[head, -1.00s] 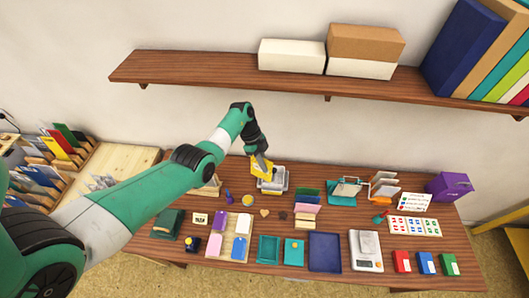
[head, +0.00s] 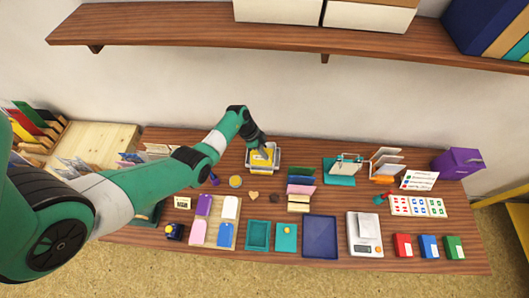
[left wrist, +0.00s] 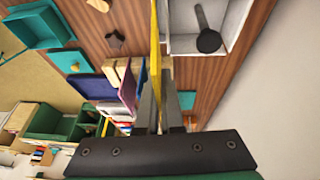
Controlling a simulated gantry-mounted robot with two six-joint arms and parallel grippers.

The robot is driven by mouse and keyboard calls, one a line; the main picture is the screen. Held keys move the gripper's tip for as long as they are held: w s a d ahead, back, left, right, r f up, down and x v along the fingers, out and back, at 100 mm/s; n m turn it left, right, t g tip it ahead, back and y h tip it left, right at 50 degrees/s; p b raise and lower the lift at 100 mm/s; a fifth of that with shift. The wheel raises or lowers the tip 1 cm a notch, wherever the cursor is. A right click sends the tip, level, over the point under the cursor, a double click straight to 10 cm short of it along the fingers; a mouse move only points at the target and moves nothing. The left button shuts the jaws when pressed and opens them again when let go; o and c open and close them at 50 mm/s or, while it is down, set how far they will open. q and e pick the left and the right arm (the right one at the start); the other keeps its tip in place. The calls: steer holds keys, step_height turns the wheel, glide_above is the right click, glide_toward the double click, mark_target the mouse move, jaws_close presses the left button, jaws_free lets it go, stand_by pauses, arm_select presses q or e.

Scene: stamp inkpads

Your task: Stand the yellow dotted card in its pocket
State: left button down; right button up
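The yellow dotted card (head: 262,160) is in my left gripper (head: 265,150), in front of the grey tray (head: 278,168) in the head view. In the left wrist view the yellow card (left wrist: 155,65) shows nearly edge-on between the fingers of the left gripper (left wrist: 158,110), which look shut on it. Its dots are too small to make out. I cannot tell which pocket is the yellow card's. My right gripper is not in view.
A teal stand (head: 339,178) and a letter rack (head: 385,165) stand further right. A blue tray (head: 320,244), a scale (head: 364,240) and teal pads (head: 258,235) lie along the front. A wooden shelf (head: 210,40) overhangs the back. The grey tray (left wrist: 230,30) holds a dark round-ended tool (left wrist: 207,38).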

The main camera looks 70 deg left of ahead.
arm_select(q)
steer(key=shift+f+b, duration=2.7)
steer(key=shift+f, duration=0.6)
steer(key=c, duration=1)
jaws_free()
step_height(320, 180, up, 6)
steer(key=p, duration=0.6)
steer(key=shift+p, duration=0.4)
steer(key=shift+r, duration=0.15)
